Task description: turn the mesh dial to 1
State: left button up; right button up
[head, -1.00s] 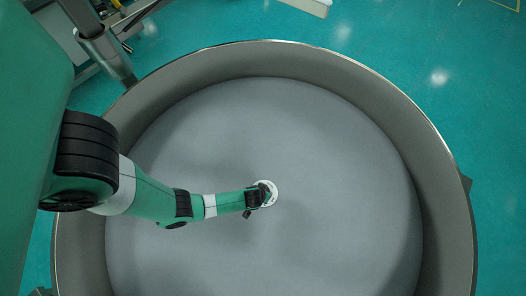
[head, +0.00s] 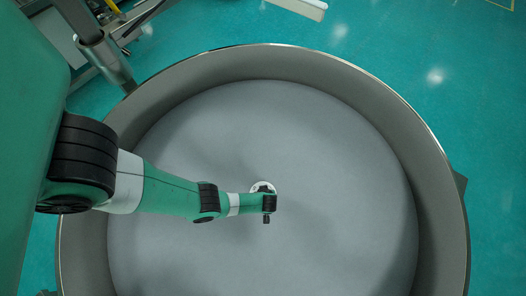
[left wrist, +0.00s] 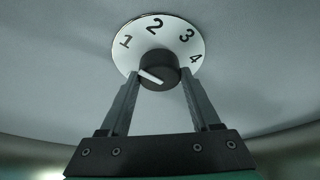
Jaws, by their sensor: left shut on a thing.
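The mesh dial is a white round plate with the numbers 1 to 4 (left wrist: 157,26) and a black knob (left wrist: 160,68) at its middle, set on the grey sieve surface. My left gripper (left wrist: 158,82) is shut on the knob, one finger on each side. The knob's white pointer (left wrist: 150,76) points left and slightly up, toward the side of 1; exact alignment is hard to tell. In the head view the dial plate (head: 257,186) is partly hidden by my left wrist and gripper. My right gripper is not in view.
The round metal rim (head: 440,190) of the sieve stands up around the broad grey surface (head: 340,150). The surface around the dial is clear. Metal frame parts stand at the upper left, outside the rim.

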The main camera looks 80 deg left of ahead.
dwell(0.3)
pick_arm(q)
jog(key=o, duration=1.4)
jog(key=shift+c, duration=0.2)
jog(key=shift+r, duration=0.1)
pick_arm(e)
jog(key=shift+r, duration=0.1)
